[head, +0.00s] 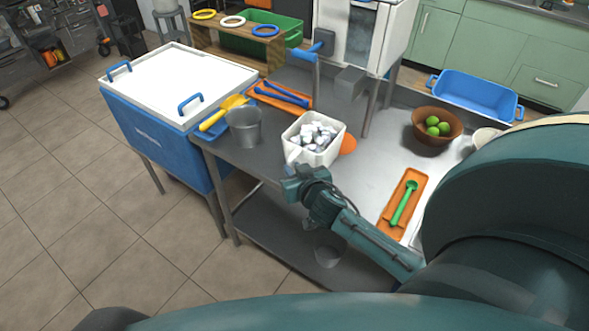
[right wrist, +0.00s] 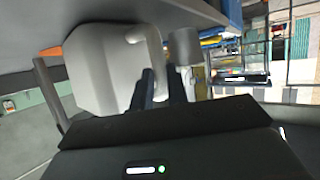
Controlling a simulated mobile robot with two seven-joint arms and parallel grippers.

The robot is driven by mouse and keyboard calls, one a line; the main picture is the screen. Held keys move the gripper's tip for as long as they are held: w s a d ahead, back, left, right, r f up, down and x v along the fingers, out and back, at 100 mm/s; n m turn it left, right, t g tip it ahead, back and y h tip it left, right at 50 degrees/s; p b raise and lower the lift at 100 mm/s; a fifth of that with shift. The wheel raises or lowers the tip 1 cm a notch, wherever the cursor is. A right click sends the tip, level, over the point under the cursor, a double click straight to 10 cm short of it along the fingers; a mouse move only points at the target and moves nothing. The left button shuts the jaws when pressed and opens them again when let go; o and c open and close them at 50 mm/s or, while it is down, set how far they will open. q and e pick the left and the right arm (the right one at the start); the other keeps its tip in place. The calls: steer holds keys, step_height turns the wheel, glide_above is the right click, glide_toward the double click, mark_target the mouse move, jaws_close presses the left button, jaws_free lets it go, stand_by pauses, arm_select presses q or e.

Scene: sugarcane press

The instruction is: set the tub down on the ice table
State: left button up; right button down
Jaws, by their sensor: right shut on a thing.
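The white tub (head: 313,140), filled with ice cubes (head: 316,136), is at the front edge of the steel ice table (head: 258,160). My right gripper (head: 291,172) is at the tub's near left side, shut on its handle. In the right wrist view the tub (right wrist: 98,72) fills the left part, and its looped handle (right wrist: 155,50) runs down between the fingers (right wrist: 160,88). I cannot tell whether the tub's base touches the table. My left gripper is not in view.
A grey metal bucket (head: 243,127) stands left of the tub, beside a yellow scoop (head: 225,112). A blue ice chest (head: 150,130) with a white lid stands at the left. An orange tray (head: 282,97) lies behind.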

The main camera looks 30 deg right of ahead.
steer(key=shift+w, duration=0.1)
steer(key=c, duration=1.8)
jaws_free()
steer(key=shift+f, duration=0.15)
steer(key=o, duration=0.4)
steer(key=shift+o, duration=0.2)
steer(key=b+v, duration=0.1)
steer(key=v, duration=1.1)
steer(key=s+a+f+n+g+y, duration=0.3)
steer(key=s+a+f+n+y, duration=0.2)
steer(key=s+a+f, duration=0.4)
steer(key=a+f, duration=0.4)
steer(key=shift+y, duration=0.3)
